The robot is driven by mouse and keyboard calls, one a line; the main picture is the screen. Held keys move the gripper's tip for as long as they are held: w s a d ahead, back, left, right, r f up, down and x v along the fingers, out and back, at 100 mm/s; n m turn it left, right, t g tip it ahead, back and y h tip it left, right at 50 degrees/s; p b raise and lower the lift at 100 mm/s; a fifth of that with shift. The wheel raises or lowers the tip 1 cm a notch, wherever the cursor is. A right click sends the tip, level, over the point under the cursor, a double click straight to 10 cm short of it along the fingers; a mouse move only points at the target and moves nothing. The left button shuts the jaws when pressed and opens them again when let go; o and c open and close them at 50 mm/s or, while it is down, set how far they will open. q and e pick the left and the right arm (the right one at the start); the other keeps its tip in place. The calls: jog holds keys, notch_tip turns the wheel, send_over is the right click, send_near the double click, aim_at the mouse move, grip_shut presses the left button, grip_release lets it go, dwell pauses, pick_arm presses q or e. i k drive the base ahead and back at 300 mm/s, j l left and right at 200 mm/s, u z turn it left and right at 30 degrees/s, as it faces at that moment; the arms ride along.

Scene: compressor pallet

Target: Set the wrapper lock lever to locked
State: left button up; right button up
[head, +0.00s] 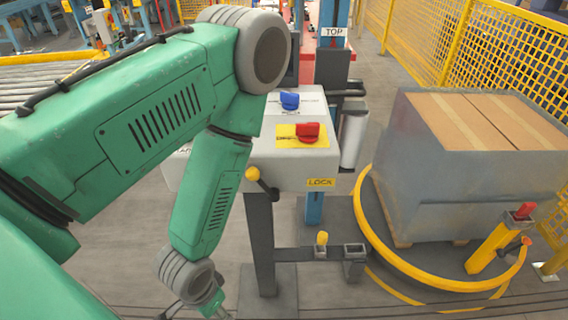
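The wrapper lock lever (264,184) is a short dark rod with a yellow ball knob at its upper left end. It is on the front of the grey control box (220,174), tilted up and to the left. A yellow LOCK label (321,182) is on the box front, to the right of the lever and apart from it. My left arm comes in from the left and hangs down beside the box. My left gripper (214,306) is at the bottom edge, well below the lever, partly cut off; its finger state is unclear. My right gripper is out of view.
The box top carries a blue knob (289,100) and a red knob (308,131) on a yellow plate. A wrapped carton load (440,160) stands at right inside a yellow ring (420,279). Yellow mesh fencing (480,45) stands behind. A post (260,240) supports the box.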

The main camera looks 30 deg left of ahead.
aim_at(253, 173)
jog(key=j+u, duration=0.2)
jog(key=u, duration=0.85)
